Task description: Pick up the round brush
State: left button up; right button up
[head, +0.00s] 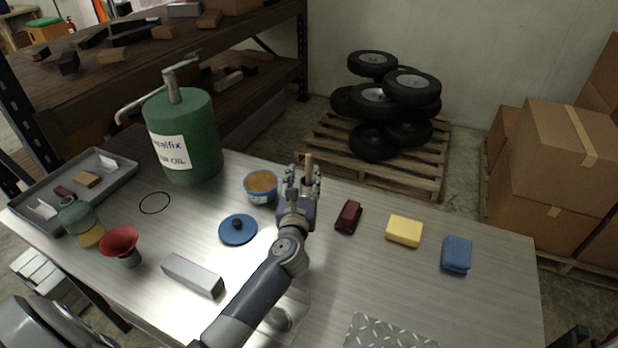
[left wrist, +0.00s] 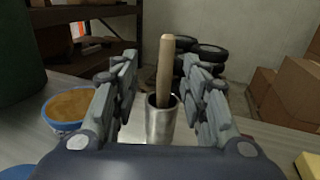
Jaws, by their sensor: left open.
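A round wooden handle, which I take to be the round brush (head: 308,163), stands upright in a metal cup (left wrist: 161,122) near the table's far edge. The handle (left wrist: 165,70) also shows in the left wrist view; the brush's lower end is hidden inside the cup. My left gripper (head: 303,178) is open, its fingers pointing at the cup. In the left wrist view its fingers (left wrist: 160,85) stand to either side of the handle and cup, with gaps visible. I cannot tell how far the cup is between them. My right gripper is not in view.
A blue tub (head: 260,193) stands just left of the gripper, with a blue lid (head: 238,231) nearer. A green oil can (head: 184,140) is farther left. Dark red (head: 348,217), yellow (head: 403,231) and blue (head: 456,254) blocks lie right.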

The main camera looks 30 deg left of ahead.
aim_at(309, 167)
pick_arm(q)
jog(key=x, duration=0.5)
jog(key=shift+w+d+p, duration=0.3)
jog(key=shift+d+p, duration=0.05)
jog(key=shift+p, duration=0.05)
jog(key=shift+w+a, duration=0.15)
jog(key=shift+w, duration=0.15)
jog(key=shift+s, duration=0.1)
grip_shut()
